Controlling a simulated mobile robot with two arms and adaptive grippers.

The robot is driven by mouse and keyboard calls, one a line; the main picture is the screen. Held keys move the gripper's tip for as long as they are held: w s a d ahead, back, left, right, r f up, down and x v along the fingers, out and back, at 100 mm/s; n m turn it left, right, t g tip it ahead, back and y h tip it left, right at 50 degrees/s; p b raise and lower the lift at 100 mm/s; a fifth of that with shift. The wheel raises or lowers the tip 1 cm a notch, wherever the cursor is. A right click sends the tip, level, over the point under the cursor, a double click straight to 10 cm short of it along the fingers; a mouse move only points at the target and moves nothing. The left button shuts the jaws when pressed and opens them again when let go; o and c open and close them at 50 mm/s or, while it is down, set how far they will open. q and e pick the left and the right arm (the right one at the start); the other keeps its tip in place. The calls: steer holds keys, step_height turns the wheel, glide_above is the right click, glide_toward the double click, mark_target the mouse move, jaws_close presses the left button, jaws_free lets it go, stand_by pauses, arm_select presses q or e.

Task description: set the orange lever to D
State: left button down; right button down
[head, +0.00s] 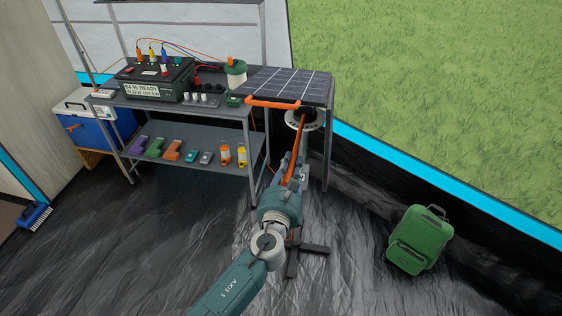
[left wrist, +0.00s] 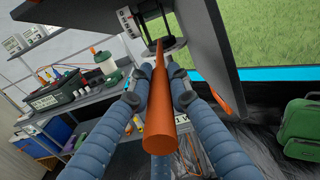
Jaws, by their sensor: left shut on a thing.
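The orange lever (head: 293,168) is a long rod reaching from near the solar panel's stand toward me. In the left wrist view the lever (left wrist: 158,125) runs between the fingers, its round end toward the camera. My left gripper (left wrist: 158,92) is shut on it, one finger on each side. In the head view the gripper (head: 297,160) is seen from behind and hides part of the lever. A pale ring with dark marks (head: 316,126) lies under the panel at the lever's far end. I cannot read its letters or tell which the lever points to.
The tilted solar panel (head: 292,84), with an orange bar along its front edge, is close above the gripper. The grey shelf (head: 180,166) with several tools stands to the left. A green backpack (head: 420,238) lies at the right. The dark floor between is mostly clear.

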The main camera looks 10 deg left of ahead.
arm_select(q)
steer(key=shift+d+r, duration=0.15)
steer(key=shift+d, duration=0.1)
steer(key=c, duration=1.6)
jaws_free()
steer(key=shift+s+a, duration=0.1)
steer(key=shift+s, duration=0.1)
steer(key=s, duration=0.7)
steer(key=s+a, duration=0.1)
steer(key=s, duration=0.3)
steer(key=shift+s, duration=0.3)
